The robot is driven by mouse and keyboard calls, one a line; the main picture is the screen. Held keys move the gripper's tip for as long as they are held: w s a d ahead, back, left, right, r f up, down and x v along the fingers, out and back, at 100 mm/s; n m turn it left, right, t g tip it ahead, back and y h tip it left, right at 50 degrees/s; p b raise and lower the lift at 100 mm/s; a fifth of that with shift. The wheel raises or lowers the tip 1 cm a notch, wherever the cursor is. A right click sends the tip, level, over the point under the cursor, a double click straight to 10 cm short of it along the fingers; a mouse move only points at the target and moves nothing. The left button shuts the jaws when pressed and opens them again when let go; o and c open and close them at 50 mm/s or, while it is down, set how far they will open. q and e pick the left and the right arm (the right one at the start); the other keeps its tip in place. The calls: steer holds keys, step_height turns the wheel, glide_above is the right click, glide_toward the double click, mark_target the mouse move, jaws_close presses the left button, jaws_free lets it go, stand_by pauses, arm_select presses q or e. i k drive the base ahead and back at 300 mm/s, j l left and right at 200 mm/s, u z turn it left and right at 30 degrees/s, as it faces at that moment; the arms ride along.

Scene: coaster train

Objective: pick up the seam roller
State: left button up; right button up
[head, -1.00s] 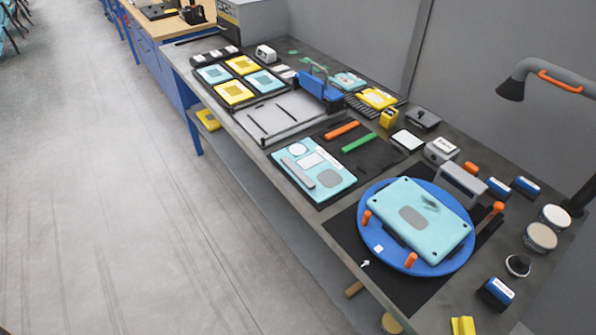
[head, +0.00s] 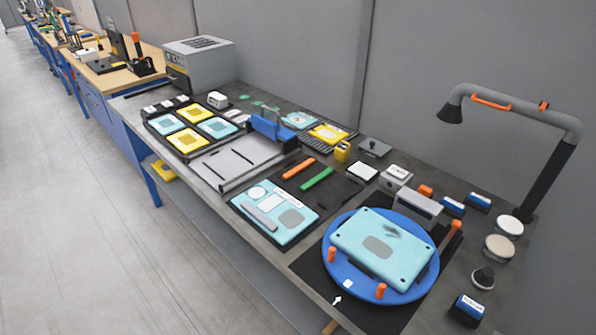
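I cannot tell with certainty which thing is the seam roller. An orange-handled tool (head: 299,168) and a green-handled tool (head: 316,178) lie on a dark mat in the middle of the bench. Another orange handle (head: 451,235) sticks up at the right edge of the blue round turntable (head: 334,287). A small dark round knob-like thing (head: 484,278) stands right of the turntable. Neither of my grippers shows in the head view.
A light-blue case (head: 355,235) lies on the turntable. A grey lamp arm (head: 560,120) rises at the right. A grey box machine (head: 199,63) stands at the far left of the bench. The floor (head: 70,230) left of the bench is clear.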

mark_target(471, 310)
steer(key=z, duration=1.45)
